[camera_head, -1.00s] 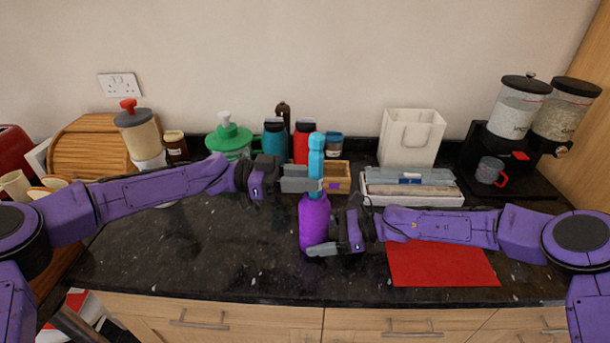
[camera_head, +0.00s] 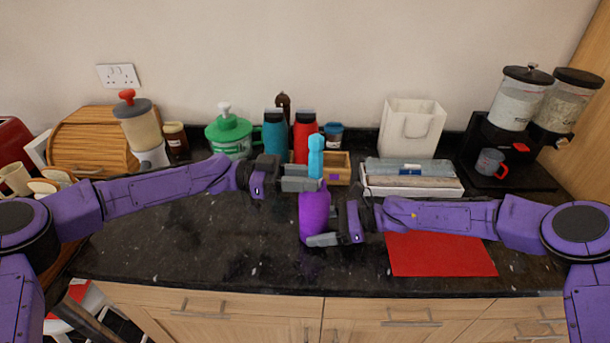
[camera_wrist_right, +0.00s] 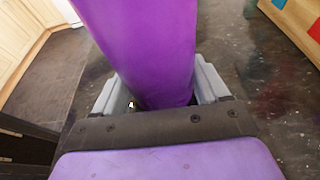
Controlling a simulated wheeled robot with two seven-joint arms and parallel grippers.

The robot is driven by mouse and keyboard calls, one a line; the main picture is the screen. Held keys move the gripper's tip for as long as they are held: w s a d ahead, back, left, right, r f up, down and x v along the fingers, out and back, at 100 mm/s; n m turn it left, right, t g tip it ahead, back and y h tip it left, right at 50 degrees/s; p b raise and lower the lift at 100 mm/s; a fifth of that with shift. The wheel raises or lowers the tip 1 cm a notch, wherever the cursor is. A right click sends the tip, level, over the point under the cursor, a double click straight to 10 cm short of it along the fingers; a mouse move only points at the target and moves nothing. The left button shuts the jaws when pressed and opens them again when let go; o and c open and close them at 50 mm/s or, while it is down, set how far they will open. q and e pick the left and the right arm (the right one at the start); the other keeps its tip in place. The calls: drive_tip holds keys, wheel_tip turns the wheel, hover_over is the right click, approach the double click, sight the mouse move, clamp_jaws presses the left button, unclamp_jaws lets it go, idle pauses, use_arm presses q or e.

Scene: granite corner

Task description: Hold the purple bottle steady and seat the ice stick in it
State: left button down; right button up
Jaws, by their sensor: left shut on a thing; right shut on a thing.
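The purple bottle (camera_head: 314,212) stands upright near the middle of the counter. My right gripper (camera_head: 330,238) is shut on its lower body; in the right wrist view the purple bottle (camera_wrist_right: 150,50) fills the space between the grey fingers (camera_wrist_right: 155,85). My left gripper (camera_head: 312,184) is shut on the light-blue ice stick (camera_head: 316,155) and holds it upright above the bottle. The stick's lower end and the bottle's mouth are hidden behind the left fingers, so I cannot tell whether the stick is inside the bottle.
Behind the grippers stand a wooden box (camera_head: 338,166), teal (camera_head: 275,138) and red bottles (camera_head: 304,138), and a long box of wraps (camera_head: 412,190). A red mat (camera_head: 440,255) lies at right. The counter at front left (camera_head: 200,245) is clear.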

use_arm(q)
drive_tip(key=c, duration=0.8)
unclamp_jaws()
drive_tip(key=shift+f, duration=0.15)
drive_tip(key=a, duration=1.2)
drive_tip(key=shift+w, duration=0.4)
